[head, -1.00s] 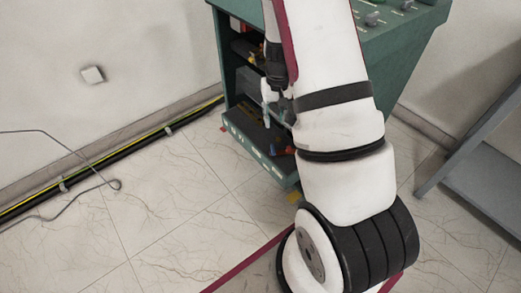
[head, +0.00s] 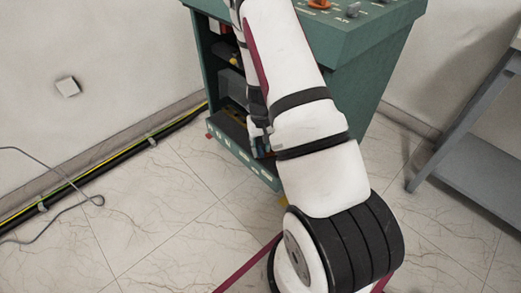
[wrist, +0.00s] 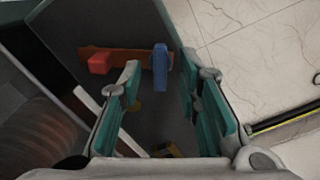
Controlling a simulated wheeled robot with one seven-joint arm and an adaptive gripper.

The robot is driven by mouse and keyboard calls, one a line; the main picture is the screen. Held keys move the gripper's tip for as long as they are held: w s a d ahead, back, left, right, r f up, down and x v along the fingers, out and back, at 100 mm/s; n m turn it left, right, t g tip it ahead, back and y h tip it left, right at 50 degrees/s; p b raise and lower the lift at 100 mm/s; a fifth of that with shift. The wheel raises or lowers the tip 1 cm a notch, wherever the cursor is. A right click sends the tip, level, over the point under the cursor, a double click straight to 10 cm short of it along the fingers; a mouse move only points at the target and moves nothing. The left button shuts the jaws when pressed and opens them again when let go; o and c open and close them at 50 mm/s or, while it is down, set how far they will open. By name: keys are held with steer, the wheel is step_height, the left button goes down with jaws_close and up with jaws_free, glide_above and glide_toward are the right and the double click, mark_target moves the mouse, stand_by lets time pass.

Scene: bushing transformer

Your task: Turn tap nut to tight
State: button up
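My gripper (wrist: 168,80) is open, with its teal-padded fingers apart and nothing between the pads. In the wrist view a blue upright piece (wrist: 160,70) lies beyond the fingertips, appearing between them, and a red block (wrist: 98,63) is to the left. Both sit by a brown-orange bar (wrist: 128,57) inside a dark compartment. I cannot tell for sure which part is the tap nut. In the head view my gripper (head: 260,142) is low at the open front of the green cabinet (head: 360,50), partly hidden by my arm.
Grey-framed steps or a stand (head: 465,165) are at the right. A black and yellow-green cable (head: 110,168) runs along the wall base at the left. A loose grey wire (head: 50,175) lies there too. The tiled floor left of the cabinet is mostly clear.

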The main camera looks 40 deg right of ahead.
steer(key=shift+f, duration=0.35)
steer(key=shift+c, duration=0.6)
jaws_close()
